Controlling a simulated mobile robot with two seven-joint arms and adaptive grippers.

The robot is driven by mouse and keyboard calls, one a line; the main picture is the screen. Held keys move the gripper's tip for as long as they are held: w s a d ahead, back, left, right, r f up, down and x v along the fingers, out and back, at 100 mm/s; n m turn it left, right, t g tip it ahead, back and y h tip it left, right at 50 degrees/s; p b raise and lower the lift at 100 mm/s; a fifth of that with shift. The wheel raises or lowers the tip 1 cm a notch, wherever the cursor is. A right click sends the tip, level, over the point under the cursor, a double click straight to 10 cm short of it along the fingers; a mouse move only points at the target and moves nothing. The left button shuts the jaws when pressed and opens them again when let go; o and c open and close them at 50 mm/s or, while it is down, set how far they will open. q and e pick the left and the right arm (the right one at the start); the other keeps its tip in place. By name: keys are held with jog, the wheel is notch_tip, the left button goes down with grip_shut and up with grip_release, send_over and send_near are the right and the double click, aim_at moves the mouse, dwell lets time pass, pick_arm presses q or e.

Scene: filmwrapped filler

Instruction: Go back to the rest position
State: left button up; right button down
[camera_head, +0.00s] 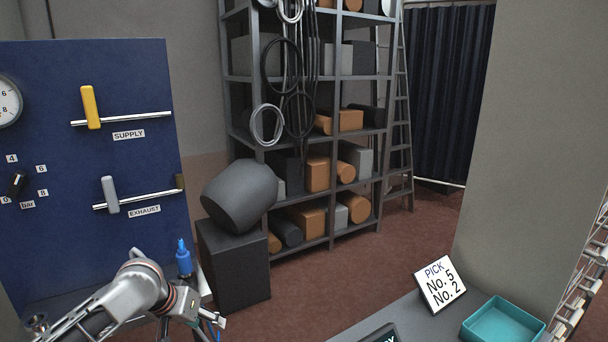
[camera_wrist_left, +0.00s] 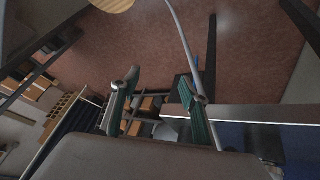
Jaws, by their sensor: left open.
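My left arm comes in at the lower left of the head view, in front of the blue panel (camera_head: 110,235). My left gripper (camera_head: 214,320) is near the bottom edge, below a small blue bottle-like object (camera_head: 184,258). In the left wrist view, the two green-padded fingers of my left gripper (camera_wrist_left: 158,80) stand apart with nothing between them. My right gripper is in neither view.
The panel carries a yellow SUPPLY handle (camera_head: 91,107) and a grey EXHAUST handle (camera_head: 110,195). A PICK sign (camera_head: 440,284) and a teal tray (camera_head: 503,322) are at lower right. Shelving (camera_head: 330,130) stands behind.

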pick_arm(q)
jog(key=s+d+f+m+t+h, duration=0.1)
jog(key=s+d+f, duration=0.35)
jog(key=f, duration=0.35)
jog(key=s+d+f+t+h, duration=0.1)
jog(key=s+d+f, duration=0.2)
jog(key=s+f, duration=0.35)
jog(key=s+a+f+m+t+y, duration=0.1)
jog(key=s+f, duration=0.3)
jog(key=s, duration=0.5)
jog(key=s+a+f+m+t+y, duration=0.1)
jog(key=s+a+f, duration=0.3)
jog(key=s, duration=0.5)
jog(key=shift+s+t+y, duration=0.25)
jog(key=shift+t+y, duration=0.15)
